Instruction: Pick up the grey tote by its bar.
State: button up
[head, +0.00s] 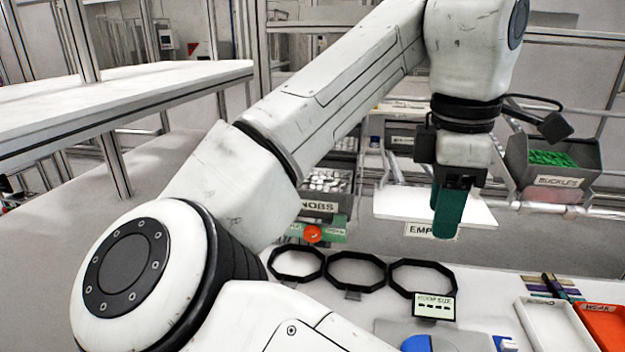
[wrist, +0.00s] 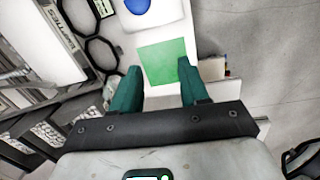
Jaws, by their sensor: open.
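I cannot make out a grey tote with a bar for certain in either view. A grey bin labelled BUCKLES (head: 553,181), holding green pieces, hangs on the rack to the right of my gripper (head: 449,212). A grey bin labelled KNOBS (head: 321,207), holding white pieces, is lower on the rack to the left. My gripper has green fingers and points down, above the bench and apart from both bins. In the wrist view, my gripper (wrist: 158,68) is open, with nothing between its fingers; a green square lies below.
Black octagonal rings (head: 356,271) stand in a row on the white bench. A white shelf labelled EMPTIES (head: 405,206) is behind my gripper. A white tray (head: 556,326) and an orange tray (head: 604,324) are at front right. A blue round thing (wrist: 138,5) lies ahead in the wrist view.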

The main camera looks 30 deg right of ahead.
aim_at(329, 189)
jog(key=i+l, duration=0.15)
jog(key=i, duration=0.25)
jog(key=i+l, duration=0.1)
jog(key=i, duration=0.35)
jog(key=i+l, duration=0.15)
jog(key=i, duration=0.25)
